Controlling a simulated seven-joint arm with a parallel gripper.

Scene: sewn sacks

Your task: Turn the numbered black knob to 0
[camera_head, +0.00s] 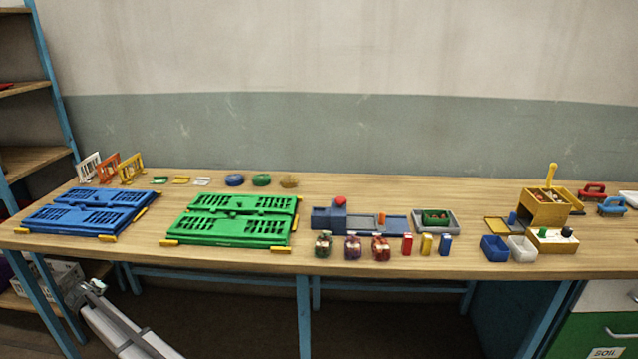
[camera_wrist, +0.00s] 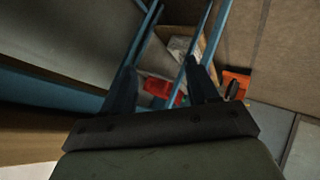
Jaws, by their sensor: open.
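A small black knob (camera_head: 567,232) sits on top of a yellow-and-white box (camera_head: 552,243) at the right of the table, beside a dark green knob (camera_head: 542,233). Its numbers and its setting are too small to read. My gripper (camera_wrist: 162,78) is open and empty in the wrist view, with its two dark fingers apart. In the head view my gripper (camera_head: 92,287) is at the lower left, below the table's front edge and far from the knob. The knob does not show in the wrist view.
Blue (camera_head: 488,249) and white (camera_head: 522,249) bins stand left of the knob box. A yellow box with an upright handle (camera_head: 547,207) stands behind it. Green (camera_head: 230,230) and blue (camera_head: 85,215) panels cover the table's left. The wooden table (camera_head: 380,187) is clear along its back middle.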

